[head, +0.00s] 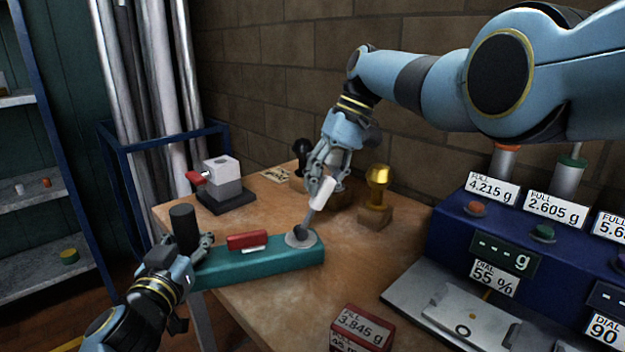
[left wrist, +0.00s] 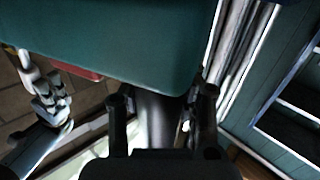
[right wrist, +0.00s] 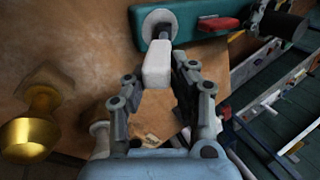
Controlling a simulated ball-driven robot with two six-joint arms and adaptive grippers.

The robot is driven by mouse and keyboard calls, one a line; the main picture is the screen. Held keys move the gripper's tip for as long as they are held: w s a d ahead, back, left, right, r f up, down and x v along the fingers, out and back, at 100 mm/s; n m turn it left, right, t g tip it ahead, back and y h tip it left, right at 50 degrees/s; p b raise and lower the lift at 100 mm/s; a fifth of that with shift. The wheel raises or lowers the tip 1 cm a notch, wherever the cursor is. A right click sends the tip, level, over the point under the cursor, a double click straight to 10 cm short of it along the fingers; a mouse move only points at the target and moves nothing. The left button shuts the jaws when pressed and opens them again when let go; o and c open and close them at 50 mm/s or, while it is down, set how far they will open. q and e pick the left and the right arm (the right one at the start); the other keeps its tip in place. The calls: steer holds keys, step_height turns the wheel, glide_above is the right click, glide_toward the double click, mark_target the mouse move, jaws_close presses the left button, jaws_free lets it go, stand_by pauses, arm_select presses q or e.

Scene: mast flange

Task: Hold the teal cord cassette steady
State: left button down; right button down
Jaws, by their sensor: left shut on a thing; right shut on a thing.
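The teal cord cassette (head: 265,265) lies along the near left edge of the wooden table, its left end toward my left gripper. On it are a red piece (head: 247,240), a grey round disc (head: 301,238) at the right end and a dark upright cylinder (head: 184,228) at the left end. My left gripper (head: 188,248) is shut on the dark cylinder, which also shows between its fingers in the left wrist view (left wrist: 160,108). My right gripper (right wrist: 157,88) is shut on a white handle (head: 322,193), whose thin grey shaft slants down to the disc.
A gold-topped stamp (head: 377,187) and a dark-knobbed one (head: 303,152) stand behind. A grey block with a red handle (head: 221,178) sits at the back left. A red labelled box (head: 360,330) is in front, a blue weighing machine (head: 450,230) at right.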

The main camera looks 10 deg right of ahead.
steer(key=shift+d+r, duration=0.1)
steer(key=c, duration=1.1)
jaws_free()
steer(key=v, duration=1.2)
